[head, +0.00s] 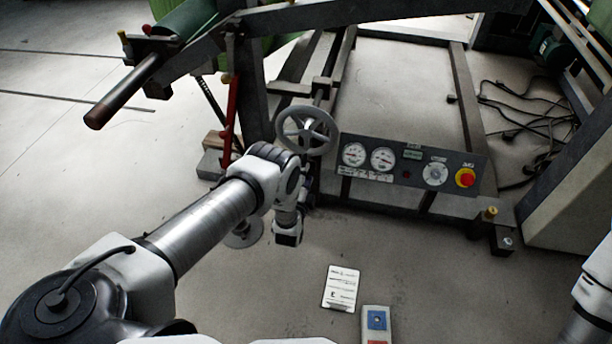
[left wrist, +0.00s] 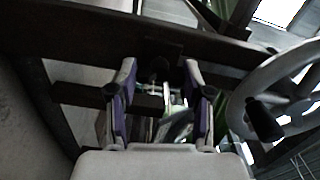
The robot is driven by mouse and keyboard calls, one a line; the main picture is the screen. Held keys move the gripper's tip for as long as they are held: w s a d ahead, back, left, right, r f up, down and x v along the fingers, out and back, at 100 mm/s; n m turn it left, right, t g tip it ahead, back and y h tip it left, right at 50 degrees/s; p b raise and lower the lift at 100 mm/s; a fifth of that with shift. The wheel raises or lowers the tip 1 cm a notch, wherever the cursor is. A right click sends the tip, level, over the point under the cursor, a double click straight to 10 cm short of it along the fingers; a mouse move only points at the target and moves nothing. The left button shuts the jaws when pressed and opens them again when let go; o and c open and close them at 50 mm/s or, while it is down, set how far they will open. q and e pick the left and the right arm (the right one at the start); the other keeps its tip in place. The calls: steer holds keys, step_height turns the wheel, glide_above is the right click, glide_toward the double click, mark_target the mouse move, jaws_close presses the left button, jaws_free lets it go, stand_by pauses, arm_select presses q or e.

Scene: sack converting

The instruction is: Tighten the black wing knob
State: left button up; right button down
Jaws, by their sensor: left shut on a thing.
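In the left wrist view a small dark knob (left wrist: 158,68), which looks like the black wing knob, sits against a dark frame bar. My left gripper (left wrist: 160,78) is closed in on it, with one finger on each side and the fingertips apart by the knob's width. The knob's wings and its seating are too dark to make out. In the head view my left wrist hides the knob and the fingertips, below the grey handwheel (head: 307,130). My right gripper is out of view; only part of that arm shows at the right edge.
The handwheel (left wrist: 278,95) with its black handle (left wrist: 264,121) is close on the right in the wrist view. A control panel (head: 410,167) with gauges and a red stop button (head: 465,178) is to the right. A printed card (head: 341,288) and a control box (head: 376,322) are nearer.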

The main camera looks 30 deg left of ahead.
arm_select(q)
steer(key=shift+m, duration=0.4)
steer(key=o, duration=1.2)
steer(key=shift+c, duration=0.2)
steer(key=shift+s, duration=0.1)
steer(key=v, duration=1.2)
steer(key=shift+a, duration=0.1)
